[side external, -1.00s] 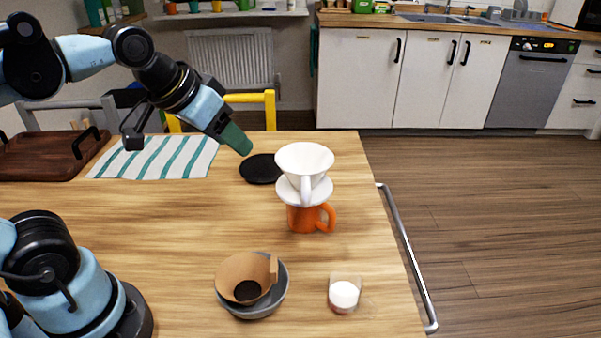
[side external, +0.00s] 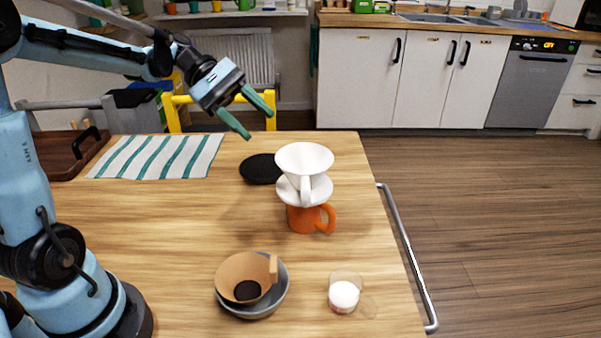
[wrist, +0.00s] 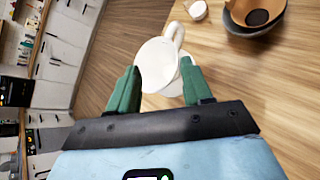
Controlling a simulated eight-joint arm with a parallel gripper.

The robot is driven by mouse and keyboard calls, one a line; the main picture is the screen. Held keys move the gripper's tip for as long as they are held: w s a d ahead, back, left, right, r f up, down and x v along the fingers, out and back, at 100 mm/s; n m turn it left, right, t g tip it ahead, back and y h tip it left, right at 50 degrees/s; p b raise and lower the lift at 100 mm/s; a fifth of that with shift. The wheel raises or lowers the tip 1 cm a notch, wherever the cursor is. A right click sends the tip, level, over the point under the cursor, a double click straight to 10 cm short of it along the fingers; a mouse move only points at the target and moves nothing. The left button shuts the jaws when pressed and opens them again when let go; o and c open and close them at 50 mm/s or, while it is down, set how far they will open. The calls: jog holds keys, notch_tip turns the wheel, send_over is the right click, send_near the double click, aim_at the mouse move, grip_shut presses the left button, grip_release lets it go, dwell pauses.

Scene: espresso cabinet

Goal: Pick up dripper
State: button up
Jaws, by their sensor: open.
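The white dripper (side external: 304,160) sits upright on top of an orange mug (side external: 303,219) near the table's right edge, its handle facing the side camera. In the wrist view the dripper (wrist: 159,66) appears just beyond and between my fingertips, with its handle pointing away from them. My gripper (side external: 259,119) is open and empty, with green fingers spread. It is above and to the left of the dripper in the side view, apart from it. It also shows in the wrist view (wrist: 160,78). The mug is hidden in the wrist view.
A black round mat (side external: 259,169) lies behind the mug. A grey bowl (side external: 277,300) holding a brown paper filter (side external: 236,271) and a small clear cup with white contents (side external: 344,294) stand at the front. A striped cloth (side external: 155,157) and wooden tray (side external: 62,160) lie left.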

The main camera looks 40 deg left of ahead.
jog(key=a+n+h, duration=0.1)
jog(key=a+h, duration=0.1)
jog(key=a, duration=0.2)
send_near(300, 177)
jog(key=shift+w+f+x, duration=0.1)
jog(key=shift+f+x, duration=0.05)
jog(key=shift+x, duration=1.75)
jog(key=shift+w+f+x, duration=0.15)
jog(key=shift+x, duration=1.75)
jog(key=shift+a, duration=0.15)
grip_shut()
